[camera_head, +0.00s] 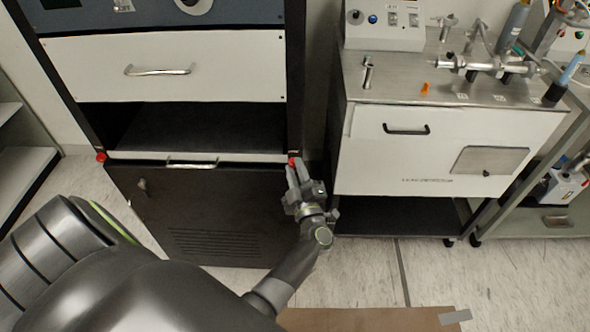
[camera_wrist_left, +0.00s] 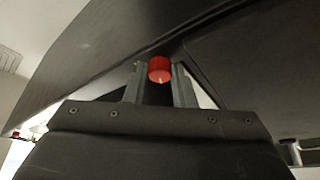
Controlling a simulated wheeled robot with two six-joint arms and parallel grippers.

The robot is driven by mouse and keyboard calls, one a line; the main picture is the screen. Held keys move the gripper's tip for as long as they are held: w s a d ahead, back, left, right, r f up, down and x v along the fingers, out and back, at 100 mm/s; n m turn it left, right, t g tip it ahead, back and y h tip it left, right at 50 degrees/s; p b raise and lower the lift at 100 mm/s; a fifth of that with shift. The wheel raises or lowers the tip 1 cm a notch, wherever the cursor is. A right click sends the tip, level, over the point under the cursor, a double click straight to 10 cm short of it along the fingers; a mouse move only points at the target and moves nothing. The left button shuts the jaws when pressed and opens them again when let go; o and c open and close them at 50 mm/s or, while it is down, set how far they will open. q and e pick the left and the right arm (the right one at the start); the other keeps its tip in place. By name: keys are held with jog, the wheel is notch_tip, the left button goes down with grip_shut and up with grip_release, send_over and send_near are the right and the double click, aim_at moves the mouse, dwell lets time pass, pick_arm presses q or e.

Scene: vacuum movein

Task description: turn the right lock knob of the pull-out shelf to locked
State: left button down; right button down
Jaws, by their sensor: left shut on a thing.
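The pull-out shelf (camera_head: 235,157) is the white-fronted ledge with a metal handle in the black rack. It looks pushed in, below a dark open bay. The right lock knob (camera_head: 292,160) is a small red knob at the shelf's right end. My left gripper (camera_head: 297,166) reaches up to it and covers part of it. In the left wrist view, the red knob (camera_wrist_left: 159,68) sits between the two fingertips of my left gripper (camera_wrist_left: 160,75), which is shut on it. A small pale mark shows on the knob's lower edge. My right gripper is out of view.
The red left knob (camera_head: 101,157) is at the shelf's other end. A white drawer (camera_head: 180,85) is above, a dark vented panel (camera_head: 210,215) below. A steel-topped cart (camera_head: 440,150) stands close on the right. A cardboard sheet (camera_head: 370,320) lies on the floor.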

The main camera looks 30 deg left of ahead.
pick_arm(q)
jog(key=n+g, duration=0.1)
jog(key=n, duration=0.2)
jog(key=n+g+p, duration=0.1)
jog(key=n, duration=0.2)
jog(key=shift+d+r+g, duration=0.1)
jog(key=shift+r+g, duration=0.05)
jog(key=shift+g, duration=0.15)
jog(key=shift+n, duration=0.3)
jog(key=c, duration=1.2)
grip_release()
